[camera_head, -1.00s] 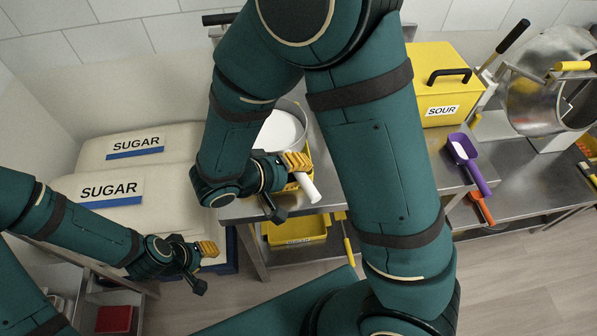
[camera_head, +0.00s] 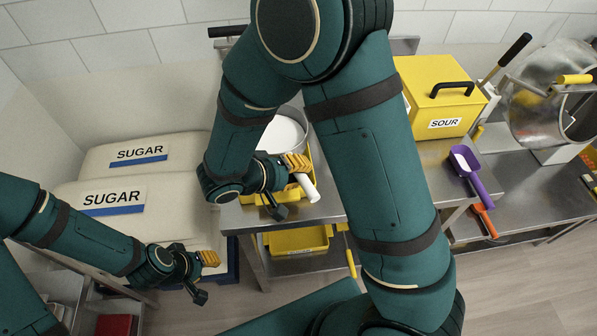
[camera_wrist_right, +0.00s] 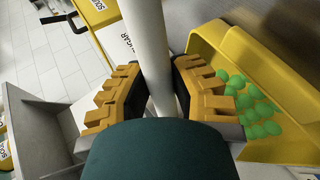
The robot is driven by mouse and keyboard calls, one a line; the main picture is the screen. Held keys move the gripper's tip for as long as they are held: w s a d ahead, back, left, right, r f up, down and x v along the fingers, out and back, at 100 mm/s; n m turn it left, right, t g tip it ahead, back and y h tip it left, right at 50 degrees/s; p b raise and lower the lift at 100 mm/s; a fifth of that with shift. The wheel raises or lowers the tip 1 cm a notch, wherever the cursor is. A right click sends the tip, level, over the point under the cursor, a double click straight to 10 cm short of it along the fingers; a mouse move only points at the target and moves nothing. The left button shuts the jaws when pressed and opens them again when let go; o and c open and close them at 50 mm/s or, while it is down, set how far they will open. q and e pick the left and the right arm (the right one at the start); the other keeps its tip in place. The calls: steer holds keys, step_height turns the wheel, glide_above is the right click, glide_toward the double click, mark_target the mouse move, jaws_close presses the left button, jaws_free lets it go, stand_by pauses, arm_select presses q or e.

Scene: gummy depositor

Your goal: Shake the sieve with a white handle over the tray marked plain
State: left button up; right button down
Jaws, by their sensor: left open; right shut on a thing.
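My right gripper (camera_head: 297,170) is shut on the white handle (camera_head: 307,187) of the sieve. In the right wrist view the handle (camera_wrist_right: 147,45) runs up between the two yellow fingers (camera_wrist_right: 157,88). A round grey rim with white inside (camera_head: 287,136) shows just behind the gripper; my arm partly hides it, and I cannot tell whether it is the sieve's bowl. A yellow tray (camera_head: 258,198) is beneath the gripper. The right wrist view shows a yellow tray (camera_wrist_right: 213,40) with green gummies beside the handle. I see no plain mark. My left gripper (camera_head: 207,273) is open and empty.
Two sugar sacks (camera_head: 165,205) lie at the left. A yellow box marked sour (camera_head: 425,75) stands on the metal table, with a purple scoop (camera_head: 478,183) and a metal drum (camera_head: 530,115) further right. Another yellow tray (camera_head: 297,241) is on the shelf below.

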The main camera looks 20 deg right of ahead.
steer(key=shift+s+d+b, duration=0.2)
steer(key=shift+d+b, duration=0.2)
steer(key=shift+d, duration=0.3)
stand_by(0.5)
steer(key=shift+w+a, duration=0.25)
steer(key=shift+a, duration=0.5)
steer(key=shift+w+a, duration=0.2)
steer(key=shift+a, duration=0.55)
steer(key=shift+b, duration=0.9)
steer(key=shift+d, duration=0.1)
